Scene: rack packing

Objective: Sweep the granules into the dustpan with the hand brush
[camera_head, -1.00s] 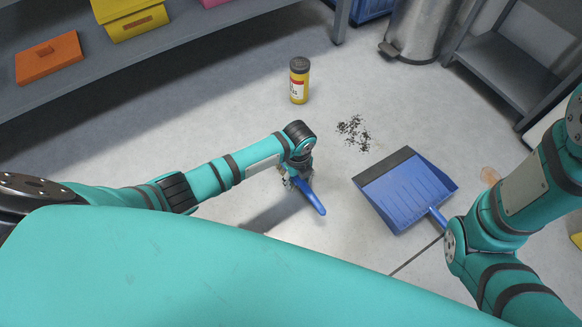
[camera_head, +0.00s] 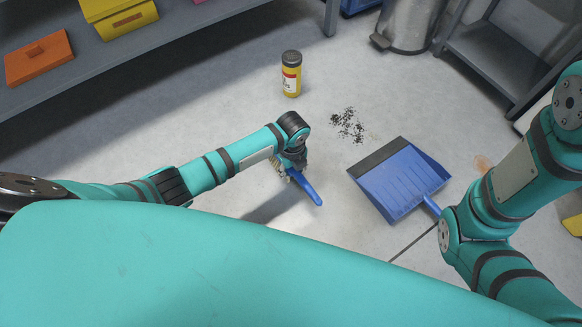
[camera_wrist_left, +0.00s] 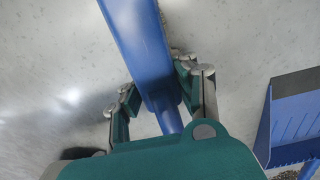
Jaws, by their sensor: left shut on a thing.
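The blue hand brush (camera_head: 309,190) is in my left gripper (camera_head: 291,166), its handle pointing down and right, with pale bristles partly hidden under the gripper. In the left wrist view, both fingers of the left gripper (camera_wrist_left: 158,84) close around the blue brush (camera_wrist_left: 138,35). The black granules (camera_head: 348,124) lie scattered on the floor, up and right of the brush and apart from it. The blue dustpan (camera_head: 402,185) lies on the floor with its dark lip towards the granules. Its handle runs behind my right arm, which hides the right gripper.
A yellow canister with a dark lid (camera_head: 291,75) stands above the brush, left of the granules. A metal bin (camera_head: 410,25) and grey shelves (camera_head: 490,65) stand at the back right. A shelf (camera_head: 150,55) with boxes runs along the back left. Floor between brush and granules is clear.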

